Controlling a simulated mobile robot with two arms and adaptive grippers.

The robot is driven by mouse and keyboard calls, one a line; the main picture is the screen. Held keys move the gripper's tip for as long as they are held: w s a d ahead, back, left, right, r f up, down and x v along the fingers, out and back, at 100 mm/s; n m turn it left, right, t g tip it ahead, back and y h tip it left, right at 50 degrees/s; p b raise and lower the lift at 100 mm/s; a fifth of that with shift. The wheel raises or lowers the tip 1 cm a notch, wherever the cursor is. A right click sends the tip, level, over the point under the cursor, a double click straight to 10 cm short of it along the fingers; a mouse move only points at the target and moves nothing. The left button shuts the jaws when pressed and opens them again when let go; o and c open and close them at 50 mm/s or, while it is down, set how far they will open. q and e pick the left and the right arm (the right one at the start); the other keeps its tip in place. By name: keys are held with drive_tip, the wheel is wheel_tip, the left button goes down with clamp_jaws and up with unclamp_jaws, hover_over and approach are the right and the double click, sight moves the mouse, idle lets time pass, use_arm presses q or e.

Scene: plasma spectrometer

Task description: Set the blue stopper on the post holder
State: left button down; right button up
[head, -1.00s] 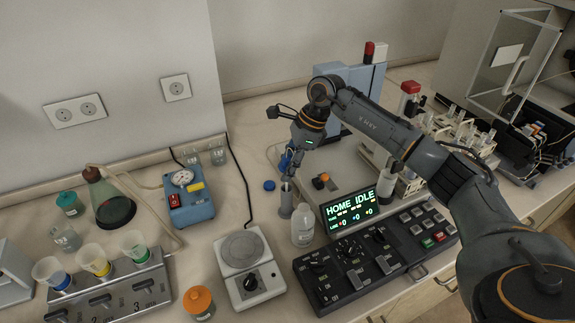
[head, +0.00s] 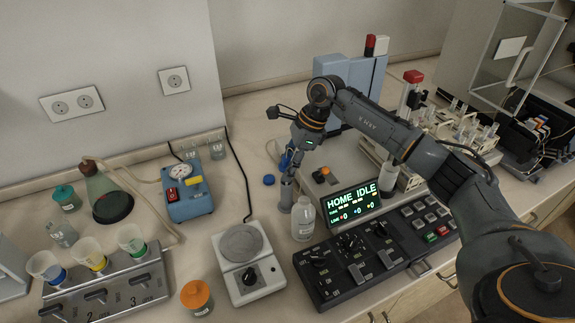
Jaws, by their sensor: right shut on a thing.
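My right gripper (head: 290,163) points down at the middle of the bench. It is shut on the blue stopper (head: 285,161), which is small and partly hidden by the fingers. The post holder (head: 286,194), a slim grey upright cylinder, stands directly below the gripper. In this view the stopper's lower end and the holder's top run together, and I cannot tell whether they touch. A separate small blue disc (head: 269,180) lies on the bench to the left of the holder. My left gripper is not in view.
A clear bottle (head: 303,220) and the lit display (head: 352,203) stand close in front and to the right of the holder. A hotplate-like device (head: 246,270) is at front left, a blue gauge box (head: 188,193) farther left. Bare bench lies left of the blue disc.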

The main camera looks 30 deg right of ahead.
drive_tip(key=shift+f+b, duration=1.1)
drive_tip(key=shift+f, duration=0.35)
drive_tip(key=o, duration=1.2)
drive_tip(key=shift+r, duration=0.2)
drive_tip(key=v, duration=1.1)
drive_tip(key=shift+r, duration=0.35)
drive_tip(key=shift+s+d, duration=0.1)
drive_tip(key=shift+d, duration=0.05)
